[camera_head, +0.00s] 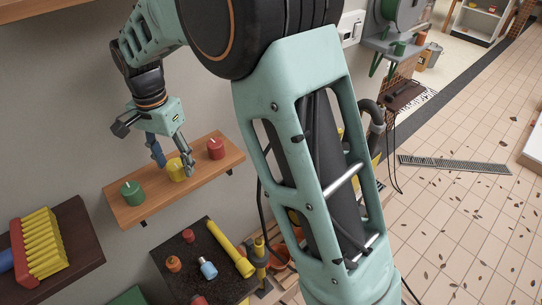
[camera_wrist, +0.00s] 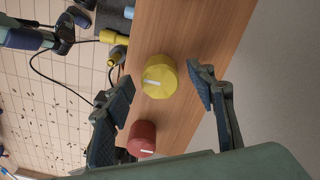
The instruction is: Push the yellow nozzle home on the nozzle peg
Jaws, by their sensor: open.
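My gripper (camera_head: 173,161) is over the wooden wall shelf in the head view, its fingers pointing down on either side of a yellow knob (camera_head: 176,172). In the wrist view my gripper (camera_wrist: 161,80) is open, and the yellow knob (camera_wrist: 159,77), with a white mark on top, stands between the fingers with gaps visible on both sides. A long yellow piece (camera_head: 231,250) lies on the dark board, and a smaller yellow and dark fitting (camera_head: 260,247) is beside it. I cannot tell which yellow piece is the nozzle, and no nozzle peg is clearly recognizable.
The wooden shelf (camera_head: 122,208) also bears a green knob (camera_head: 132,192) at left and a red knob (camera_head: 216,148) at right. The dark board (camera_head: 192,228) below holds small orange, blue and red pieces. A rack of yellow tubes (camera_head: 40,242) is at lower left.

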